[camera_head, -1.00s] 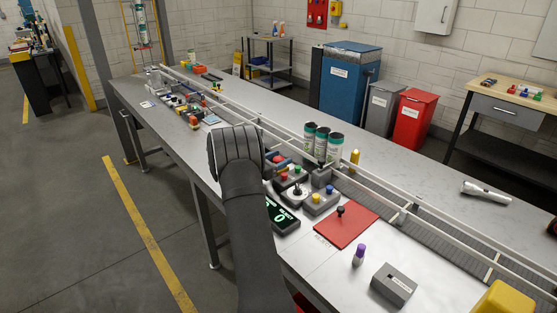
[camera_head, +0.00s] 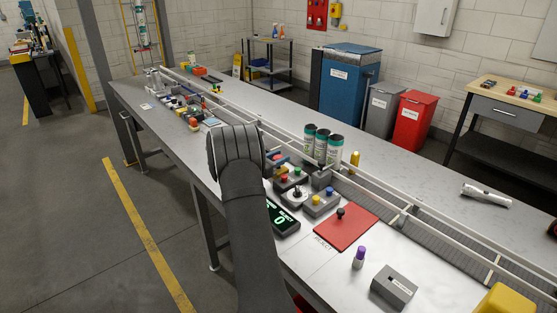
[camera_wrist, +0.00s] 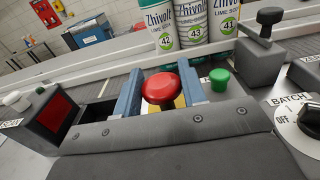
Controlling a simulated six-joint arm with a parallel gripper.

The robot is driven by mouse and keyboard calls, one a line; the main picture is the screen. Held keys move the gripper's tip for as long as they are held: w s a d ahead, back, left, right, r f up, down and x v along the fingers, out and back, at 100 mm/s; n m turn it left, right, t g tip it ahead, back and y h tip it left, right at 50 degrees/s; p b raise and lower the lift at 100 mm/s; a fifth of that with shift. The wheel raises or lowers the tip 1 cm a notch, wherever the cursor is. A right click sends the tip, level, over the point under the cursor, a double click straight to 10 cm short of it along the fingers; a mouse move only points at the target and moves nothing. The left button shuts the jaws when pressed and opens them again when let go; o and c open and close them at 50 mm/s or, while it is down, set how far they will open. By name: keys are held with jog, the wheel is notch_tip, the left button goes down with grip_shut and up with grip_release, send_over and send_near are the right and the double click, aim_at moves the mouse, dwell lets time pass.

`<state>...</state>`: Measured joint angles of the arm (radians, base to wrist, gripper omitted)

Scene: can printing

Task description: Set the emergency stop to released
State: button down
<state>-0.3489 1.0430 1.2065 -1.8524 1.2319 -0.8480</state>
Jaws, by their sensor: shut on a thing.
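The emergency stop is a red mushroom button (camera_wrist: 161,89) over a yellow base, near the middle of the wrist view. The two blue fingers of my gripper (camera_wrist: 160,77) stand on either side of its red head and are shut on it. The lower part of the button is mostly hidden by my gripper's grey body.
A green button (camera_wrist: 219,79) is close right of the fingers, with a black lever (camera_wrist: 268,32) and a BATCH dial (camera_wrist: 312,118) farther right. A dark red screen box (camera_wrist: 52,115) is at left. Several white-green cans (camera_wrist: 195,20) stand behind. A red mat (camera_head: 345,228) lies at right.

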jog(key=c, duration=1)
grip_release()
jog(key=shift+r, duration=0.25)
jog(key=shift+o, duration=0.2)
jog(key=v, duration=1.7)
jog(key=shift+s+a+r, duration=0.1)
jog(key=shift+s+a, duration=0.05)
jog(key=shift+a, duration=0.05)
jog(key=shift+d, duration=0.1)
jog(key=x, duration=1.7)
jog(key=shift+w+d+f, duration=0.15)
jog(key=shift+w+f, duration=0.05)
jog(key=shift+f, duration=0.5)
